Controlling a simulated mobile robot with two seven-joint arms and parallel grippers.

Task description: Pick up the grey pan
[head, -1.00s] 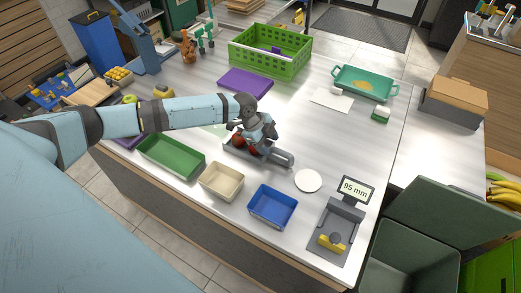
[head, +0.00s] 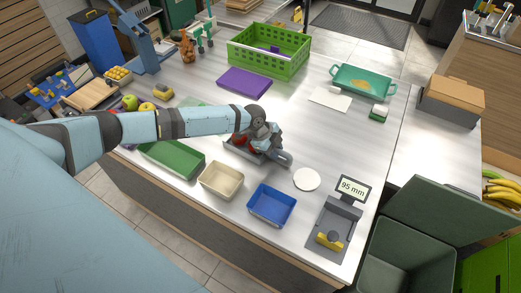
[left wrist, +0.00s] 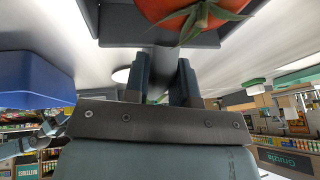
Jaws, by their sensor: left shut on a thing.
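The grey pan (head: 238,153) sits near the front edge of the counter, with red tomatoes in it. Its handle points to the right in the head view. My left gripper (head: 272,150) is over the handle end and hides part of the pan. In the left wrist view my left gripper (left wrist: 164,80) has its two fingers on either side of the grey handle, shut on it. The pan's wall (left wrist: 115,28) and a tomato (left wrist: 185,14) show beyond the fingers. I cannot tell any gap under the pan. My right gripper is not in view.
A green tray (head: 172,162), a beige tray (head: 221,182) and a blue tray (head: 271,206) line the front edge. The counter behind the pan is largely clear.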

